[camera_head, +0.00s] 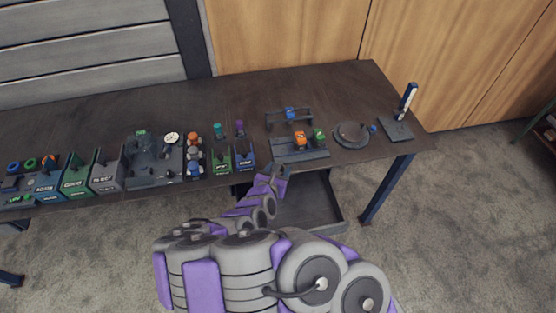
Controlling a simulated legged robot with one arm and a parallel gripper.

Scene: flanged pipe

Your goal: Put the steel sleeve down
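I cannot pick out the steel sleeve for certain in this view; it may be too small or hidden by my arm.
Labelled bins stand along the left, including a green bin (77,177) and a grey bin (106,177). The back-left bench is clear.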

